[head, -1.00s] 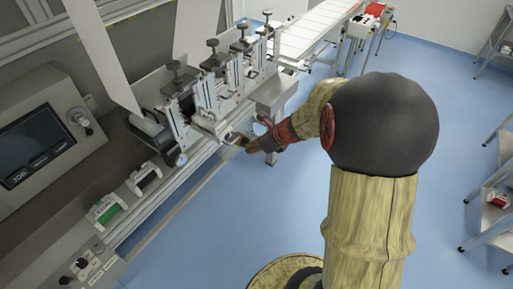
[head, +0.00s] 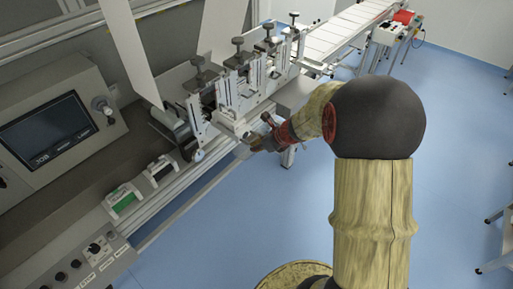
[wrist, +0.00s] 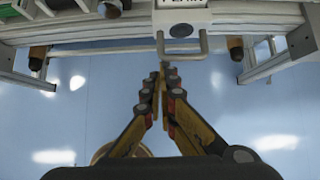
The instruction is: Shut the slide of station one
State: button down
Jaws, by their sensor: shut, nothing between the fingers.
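Several stations with black top knobs stand in a row on the machine. The nearest station (head: 197,103) has a pale slide (head: 228,122) at its front; I cannot read its number in the head view. In the wrist view a white block with a partly cut-off label (wrist: 182,20) carries a U-shaped metal handle (wrist: 183,54). My gripper (wrist: 163,68) is shut and empty, its fingertips together by the left part of the handle; I cannot tell whether they touch it. In the head view my gripper (head: 247,146) is in front of the slide, beside the machine's front rail.
A control panel with a screen (head: 47,135) is at the left, with green (head: 123,200) and black (head: 160,170) units along the front ledge. A white conveyor (head: 340,35) runs off at the back. Blue floor (head: 455,130) is open at the right.

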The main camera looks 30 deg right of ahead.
aim_at(218, 124)
jog(key=w+a+p, duration=0.2)
jog(key=w, duration=0.4)
jog(key=w+a+p, duration=0.2)
jog(key=w, duration=0.4)
jog(key=w+a+p, duration=0.2)
jog(key=w+a, duration=0.1)
jog(key=w, duration=0.4)
jog(key=shift+d, duration=0.1)
